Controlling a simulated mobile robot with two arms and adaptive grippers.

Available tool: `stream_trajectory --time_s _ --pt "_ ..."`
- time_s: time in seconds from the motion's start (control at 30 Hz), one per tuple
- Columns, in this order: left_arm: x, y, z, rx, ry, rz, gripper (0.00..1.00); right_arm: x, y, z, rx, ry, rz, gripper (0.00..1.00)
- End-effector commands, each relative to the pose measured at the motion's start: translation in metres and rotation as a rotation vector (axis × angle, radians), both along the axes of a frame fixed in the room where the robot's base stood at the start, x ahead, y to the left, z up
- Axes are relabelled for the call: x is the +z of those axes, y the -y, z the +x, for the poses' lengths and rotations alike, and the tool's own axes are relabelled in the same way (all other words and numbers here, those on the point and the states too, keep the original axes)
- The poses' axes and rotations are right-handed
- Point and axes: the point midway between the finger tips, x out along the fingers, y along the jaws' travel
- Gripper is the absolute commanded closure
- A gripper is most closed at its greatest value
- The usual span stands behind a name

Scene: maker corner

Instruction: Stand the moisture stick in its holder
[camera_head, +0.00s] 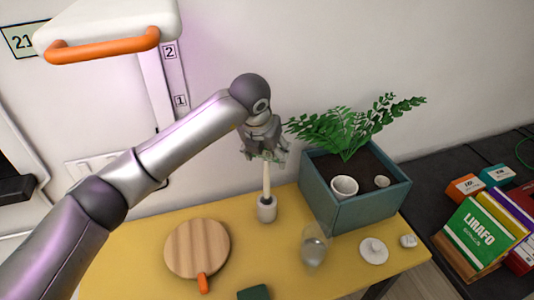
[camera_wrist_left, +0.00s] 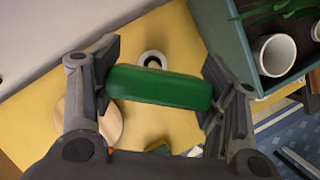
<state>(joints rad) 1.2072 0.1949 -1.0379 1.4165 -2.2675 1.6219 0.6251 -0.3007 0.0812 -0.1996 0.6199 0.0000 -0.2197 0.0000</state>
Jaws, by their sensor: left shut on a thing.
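My left gripper (camera_head: 265,157) is shut on the green head of the moisture stick, which lies across between the two fingers (camera_wrist_left: 160,88) in the left wrist view. In the head view the stick's pale shaft (camera_head: 267,178) hangs down, nearly upright. The holder (camera_head: 267,210) is a small whitish cup with a dark opening, standing on the yellow table. The shaft's lower end meets the opening in the head view; I cannot tell whether it is inside. In the wrist view the holder (camera_wrist_left: 153,58) shows just past the green head, and the shaft is hidden. My right gripper is not in view.
A teal planter (camera_head: 362,210) with a fern stands right of the holder. A clear glass (camera_head: 313,248) is in front, a round wooden board (camera_head: 197,248) at left, a dark green item (camera_head: 254,293) at the front edge. White pieces (camera_head: 374,251) lie at right.

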Motion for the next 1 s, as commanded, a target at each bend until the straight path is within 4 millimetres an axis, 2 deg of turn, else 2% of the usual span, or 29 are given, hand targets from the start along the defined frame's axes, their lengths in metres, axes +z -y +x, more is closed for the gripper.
stream_trajectory --time_s 0.37,1.0 --pt "-0.001 0.0 0.0 0.0 0.0 0.001 0.57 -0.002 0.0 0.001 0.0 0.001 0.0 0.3" --pt "-0.016 0.0 0.0 0.0 0.0 0.001 0.57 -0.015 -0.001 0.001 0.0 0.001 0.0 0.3"
